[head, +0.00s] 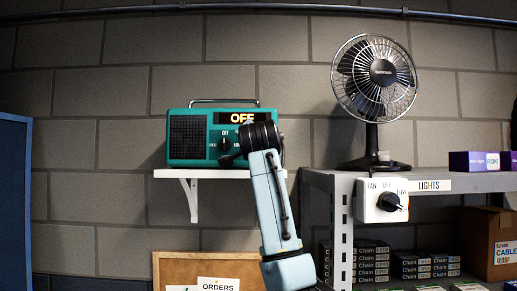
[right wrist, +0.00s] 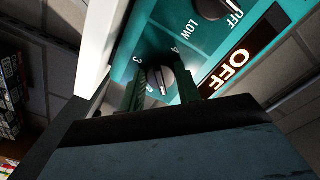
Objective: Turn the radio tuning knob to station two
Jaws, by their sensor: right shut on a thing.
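The teal radio (head: 188,162) stands on a small white shelf and its display (head: 222,118) reads OFF. Its left knob (head: 225,145), marked OFF at the top, shows just left of my arm; the right part of the front is hidden in the head view. In the right wrist view, my right gripper (right wrist: 162,85) is shut on the tuning knob (right wrist: 158,75), one finger on each side. The numbers 3 and 4 show beside the knob; the other station marks are hidden. The knob marked OFF and LOW (right wrist: 212,6) is apart from the fingers. My left gripper is out of view.
The white shelf (head: 170,174) has a bracket under it. To the right, a metal rack holds a black fan (head: 374,80), with a FAN and LIGHTS switch box (head: 382,200) on its front edge. An ORDERS board (head: 180,268) hangs below the radio.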

